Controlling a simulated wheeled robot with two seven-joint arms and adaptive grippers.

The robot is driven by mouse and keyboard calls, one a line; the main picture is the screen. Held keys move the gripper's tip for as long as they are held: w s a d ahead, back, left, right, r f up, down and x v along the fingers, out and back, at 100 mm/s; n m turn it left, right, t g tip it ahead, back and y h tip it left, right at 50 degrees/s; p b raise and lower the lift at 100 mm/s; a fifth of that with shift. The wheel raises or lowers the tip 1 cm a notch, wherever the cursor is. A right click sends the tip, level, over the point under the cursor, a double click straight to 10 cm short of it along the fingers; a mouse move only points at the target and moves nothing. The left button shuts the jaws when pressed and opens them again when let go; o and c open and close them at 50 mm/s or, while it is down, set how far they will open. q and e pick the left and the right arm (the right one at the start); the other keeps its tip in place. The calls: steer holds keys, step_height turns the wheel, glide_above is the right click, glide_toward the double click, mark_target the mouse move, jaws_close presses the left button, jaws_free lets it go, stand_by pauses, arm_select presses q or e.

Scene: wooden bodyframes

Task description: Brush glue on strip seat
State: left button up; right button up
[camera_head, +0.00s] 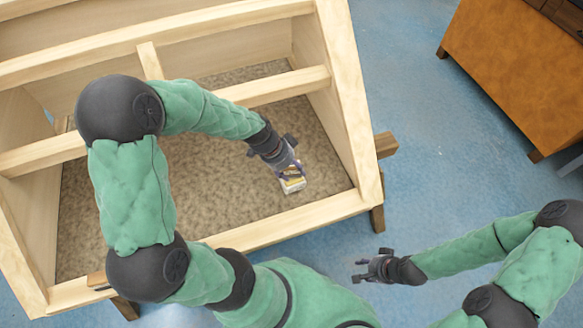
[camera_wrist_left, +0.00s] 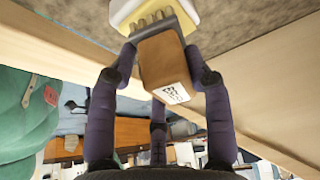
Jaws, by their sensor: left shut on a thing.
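My left gripper (camera_head: 288,170) reaches down inside the wooden bodyframe (camera_head: 345,80), near its right front corner. In the left wrist view its dark fingers (camera_wrist_left: 162,75) are shut on a brown block-handled brush (camera_wrist_left: 163,62) with a white label. Beyond the handle are a grey band and pale tufts, against a white and yellow object (camera_wrist_left: 132,12). That object also shows below the gripper in the head view (camera_head: 292,185); whether the brush touches it I cannot tell. My right gripper (camera_head: 362,271) is open and empty, outside the frame. I cannot single out the strip seat or any glue.
The bodyframe has pale rails around it and a speckled brown floor panel (camera_head: 215,190). A cross rail (camera_head: 275,86) runs behind my left gripper. Dark wooden supports (camera_head: 386,145) stick out at the right. An orange-brown cabinet (camera_head: 510,65) stands top right. Blue floor (camera_head: 440,160) lies clear between.

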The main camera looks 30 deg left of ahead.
mark_target(299, 161)
arm_select(q)
steer(key=shift+f+b, duration=0.6)
steer(key=shift+b, duration=0.15)
stand_by(2.1)
steer(key=shift+r, duration=0.1)
steer(key=shift+r+p, duration=2.4)
steer(key=shift+r, duration=1.1)
steer(key=shift+w, duration=0.1)
steer(key=w+n, duration=0.1)
steer(key=w+d+n, duration=0.1)
steer(key=shift+w+n+t+y, duration=0.2)
steer(key=shift+n+t+y, duration=0.2)
steer(key=w+d+r+n+t+y, duration=0.1)
steer(key=w+d+r+n+y, duration=0.1)
steer(key=w+d+n, duration=0.3)
steer(key=w+n, duration=0.2)
steer(key=w, duration=0.1)
steer(key=shift+w+r+y+p, duration=0.3)
steer(key=shift+w+p, duration=0.05)
